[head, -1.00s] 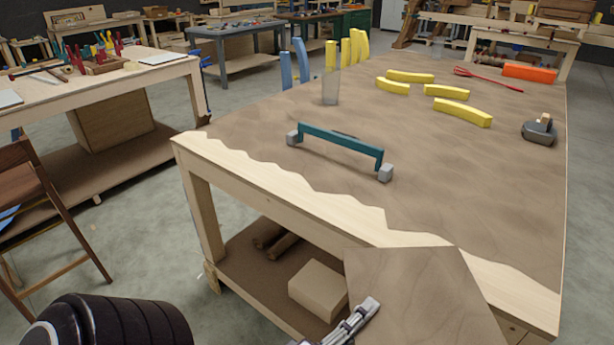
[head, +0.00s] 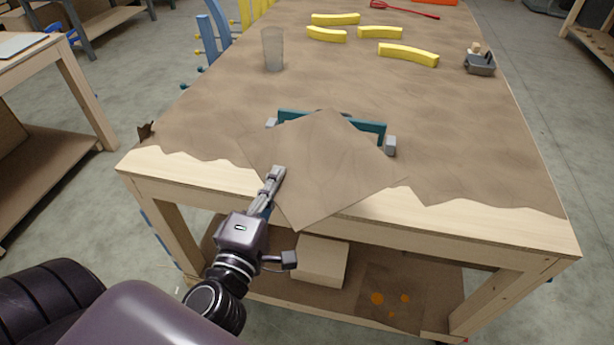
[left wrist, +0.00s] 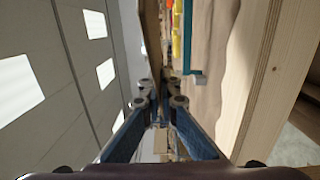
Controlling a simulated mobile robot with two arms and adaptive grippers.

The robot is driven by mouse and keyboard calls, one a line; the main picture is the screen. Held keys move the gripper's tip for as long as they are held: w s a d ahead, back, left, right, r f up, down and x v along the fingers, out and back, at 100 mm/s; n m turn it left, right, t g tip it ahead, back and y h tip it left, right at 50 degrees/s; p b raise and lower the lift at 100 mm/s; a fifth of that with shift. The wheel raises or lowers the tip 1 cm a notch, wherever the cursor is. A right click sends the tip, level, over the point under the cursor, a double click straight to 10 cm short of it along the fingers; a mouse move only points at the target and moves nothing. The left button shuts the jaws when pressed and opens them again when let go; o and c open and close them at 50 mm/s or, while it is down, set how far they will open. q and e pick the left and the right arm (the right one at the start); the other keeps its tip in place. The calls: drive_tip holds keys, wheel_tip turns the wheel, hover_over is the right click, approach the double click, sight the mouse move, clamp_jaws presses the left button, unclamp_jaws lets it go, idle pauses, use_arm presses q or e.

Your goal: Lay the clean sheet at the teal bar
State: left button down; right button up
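The clean sheet (head: 325,180) is a plain brown square held tilted at the table's near edge. It covers the middle of the teal bar (head: 372,128), which stands on two grey end blocks on the brown-covered table top. My left gripper (head: 275,178) is shut on the sheet's left edge, in front of the bar. In the left wrist view the fingers are close together on the sheet, seen edge-on (left wrist: 152,40), with the teal bar (left wrist: 188,40) to its right. Whether the sheet touches the bar or table I cannot tell. My right gripper is not in view.
A clear cup (head: 272,50) stands behind the bar at left. Several yellow curved pieces (head: 408,54) and a grey tool (head: 480,63) lie farther back. A sheet with orange spots (head: 385,300) and a box (head: 320,262) are on the lower shelf.

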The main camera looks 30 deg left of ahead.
sight(275, 155)
use_arm(q)
drive_tip(key=shift+y, duration=0.3)
drive_tip(key=r, duration=0.1)
drive_tip(key=w+r+p, duration=0.1)
drive_tip(key=a+r, duration=0.1)
drive_tip(key=r, duration=0.1)
drive_tip(key=shift+w+p, duration=0.35)
drive_tip(key=shift+p, duration=0.05)
drive_tip(key=shift+w+r, duration=0.15)
wheel_tip(275, 155, down, 20)
drive_tip(key=b, duration=0.9)
drive_tip(key=shift+a+n+b, duration=0.2)
drive_tip(key=shift+n+b, duration=0.1)
drive_tip(key=shift+b, duration=0.05)
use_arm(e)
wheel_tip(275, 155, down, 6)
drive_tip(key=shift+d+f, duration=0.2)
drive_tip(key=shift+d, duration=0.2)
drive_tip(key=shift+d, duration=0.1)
use_arm(q)
drive_tip(key=c, duration=2.2)
unclamp_jaws()
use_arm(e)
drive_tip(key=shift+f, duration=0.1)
use_arm(q)
drive_tip(key=shift+o, duration=0.2)
